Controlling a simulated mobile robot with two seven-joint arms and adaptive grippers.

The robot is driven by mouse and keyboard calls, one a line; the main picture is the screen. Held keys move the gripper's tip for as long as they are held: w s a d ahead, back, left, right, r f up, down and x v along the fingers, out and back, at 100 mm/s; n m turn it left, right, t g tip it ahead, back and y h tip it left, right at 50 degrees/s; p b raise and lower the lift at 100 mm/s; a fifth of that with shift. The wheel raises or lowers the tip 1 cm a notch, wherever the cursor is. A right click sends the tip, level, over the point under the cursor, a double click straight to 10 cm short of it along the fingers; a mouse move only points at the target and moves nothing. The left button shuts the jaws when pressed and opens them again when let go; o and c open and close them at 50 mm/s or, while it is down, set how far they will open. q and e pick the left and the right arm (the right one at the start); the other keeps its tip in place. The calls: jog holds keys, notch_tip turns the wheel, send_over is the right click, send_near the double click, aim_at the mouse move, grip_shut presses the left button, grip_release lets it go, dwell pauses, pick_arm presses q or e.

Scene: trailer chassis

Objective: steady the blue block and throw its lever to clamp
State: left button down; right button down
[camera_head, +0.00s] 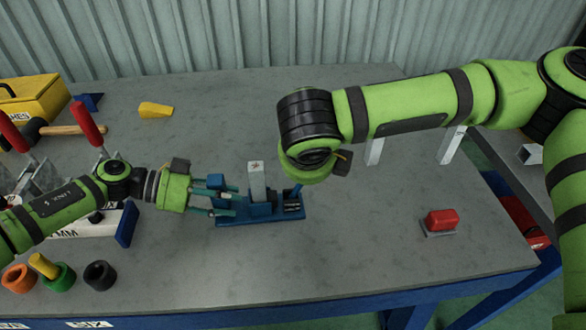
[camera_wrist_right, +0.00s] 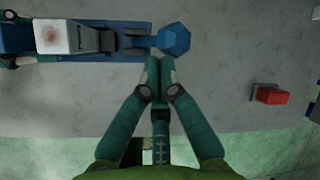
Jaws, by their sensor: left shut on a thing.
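The blue block (camera_head: 261,211) sits on a long blue base on the grey table, with a pale metal piece (camera_head: 256,180) standing upright in it. My left gripper (camera_head: 233,203) reaches in from the left, shut on the left part of the block. The lever's blue handle (camera_head: 297,190) is at the block's right end, and its faceted knob (camera_wrist_right: 173,40) shows in the right wrist view. My right gripper (camera_wrist_right: 159,70) has its fingertips together, with nothing seen between them, just beside the knob. Whether they touch cannot be told. In the head view my right wrist hides these fingers.
A red button box (camera_head: 440,221) stands at the right of the table. Orange, green and black rings (camera_head: 100,275) lie front left. A hammer (camera_head: 70,130), a yellow wedge (camera_head: 155,109) and a yellow box (camera_head: 35,98) are back left. The front middle is clear.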

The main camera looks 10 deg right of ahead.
jog(key=d+f+m+y, duration=0.2)
jog(key=d+f+y, duration=0.2)
jog(key=d+y, duration=0.2)
jog(key=shift+d, duration=0.45)
jog(key=shift+w+a, duration=0.1)
jog(key=shift+a+f, duration=0.25)
jog(key=shift+a, duration=0.5)
jog(key=s+d+r, duration=0.2)
jog(key=s+r, duration=0.6)
jog(key=r, duration=0.2)
jog(key=shift+d+r, duration=0.15)
jog(key=shift+r, duration=0.15)
